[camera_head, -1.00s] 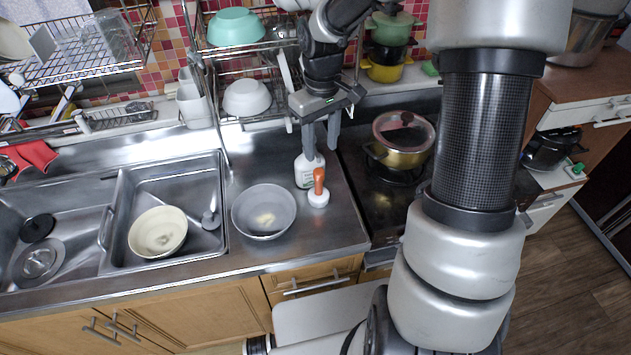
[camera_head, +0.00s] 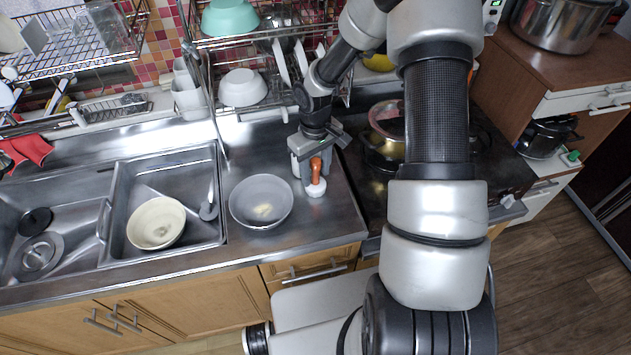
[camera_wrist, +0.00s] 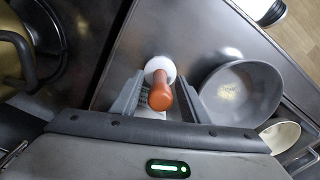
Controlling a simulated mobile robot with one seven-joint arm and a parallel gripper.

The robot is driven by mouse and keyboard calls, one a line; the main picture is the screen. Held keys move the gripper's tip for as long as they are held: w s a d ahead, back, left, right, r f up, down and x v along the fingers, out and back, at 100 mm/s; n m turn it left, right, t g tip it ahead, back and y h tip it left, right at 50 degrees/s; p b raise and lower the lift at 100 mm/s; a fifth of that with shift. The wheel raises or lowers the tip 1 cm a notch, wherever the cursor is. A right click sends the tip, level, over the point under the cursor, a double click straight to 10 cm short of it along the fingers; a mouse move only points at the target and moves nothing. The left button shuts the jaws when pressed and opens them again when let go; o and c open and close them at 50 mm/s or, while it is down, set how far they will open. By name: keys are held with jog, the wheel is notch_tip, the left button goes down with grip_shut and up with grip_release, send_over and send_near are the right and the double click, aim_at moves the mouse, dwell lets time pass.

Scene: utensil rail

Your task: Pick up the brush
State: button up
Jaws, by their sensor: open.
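The brush (camera_head: 316,178) has an orange handle and a round white head. It stands upright on the steel counter, to the right of the grey bowl. In the wrist view the brush (camera_wrist: 160,96) shows from above, handle end towards the camera. My gripper (camera_wrist: 159,88) is open, with one finger on each side of the brush; a gap shows on both sides.
A grey bowl (camera_head: 262,183) stands close left of the brush. A white bottle (camera_head: 297,146) is mostly hidden behind my gripper. The stove with a gold pot (camera_head: 380,158) is to the right. The sink holds a cream bowl (camera_head: 156,222). A dish rack is behind.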

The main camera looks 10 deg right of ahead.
jog(key=shift+f, duration=0.2)
grip_shut()
jog(key=shift+r, duration=0.2)
